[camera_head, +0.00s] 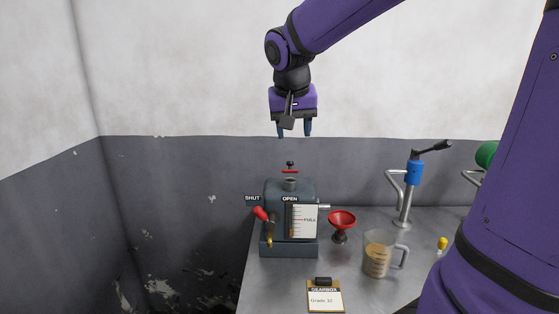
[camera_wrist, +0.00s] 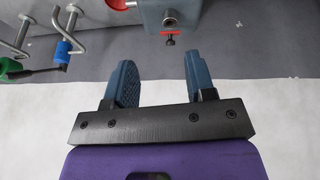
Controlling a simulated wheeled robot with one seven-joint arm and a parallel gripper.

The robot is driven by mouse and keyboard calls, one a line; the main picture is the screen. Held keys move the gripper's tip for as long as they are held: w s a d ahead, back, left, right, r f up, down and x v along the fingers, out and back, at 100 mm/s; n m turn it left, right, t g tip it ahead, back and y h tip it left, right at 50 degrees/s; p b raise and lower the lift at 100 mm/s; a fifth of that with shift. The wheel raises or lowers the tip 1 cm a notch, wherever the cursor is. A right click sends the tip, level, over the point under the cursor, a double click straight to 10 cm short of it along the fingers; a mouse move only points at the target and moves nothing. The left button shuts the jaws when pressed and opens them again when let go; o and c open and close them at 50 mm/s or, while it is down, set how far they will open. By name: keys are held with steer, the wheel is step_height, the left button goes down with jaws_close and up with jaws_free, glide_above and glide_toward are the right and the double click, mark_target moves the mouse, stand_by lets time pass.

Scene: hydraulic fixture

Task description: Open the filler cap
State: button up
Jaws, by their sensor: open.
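The filler cap (camera_head: 290,171), a red bar with a black knob, stands above the short grey filler neck (camera_head: 290,184) on top of the blue-grey hydraulic unit (camera_head: 272,190). In the wrist view the cap (camera_wrist: 171,36) shows near the top edge, beyond the fingertips. I cannot tell whether it touches the neck. My gripper (camera_head: 295,133) points down, above the cap and apart from it. Its two blue fingers (camera_wrist: 159,62) are spread, with nothing between them.
A red lever (camera_head: 261,213) sits by SHUT and OPEN labels, beside a FULL gauge (camera_head: 303,221). A red funnel (camera_head: 342,220), a measuring jug (camera_head: 377,258), a blue-topped pump (camera_head: 414,172) and a GEARBOX clipboard (camera_head: 325,299) stand or lie on the metal bench (camera_head: 268,284). A wall is behind.

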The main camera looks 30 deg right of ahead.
mark_target(290, 167)
steer(key=w+d+f+m+g+h, duration=0.1)
steer(key=w+d+f+m, duration=0.1)
steer(key=w, duration=0.4)
steer(key=w+d+f+m, duration=0.1)
steer(key=w+d+f, duration=0.2)
steer(key=w, duration=0.4)
steer(key=x, duration=1)
steer(key=shift+s+d+f, duration=0.1)
steer(key=shift+s, duration=0.1)
steer(key=c, duration=0.9)
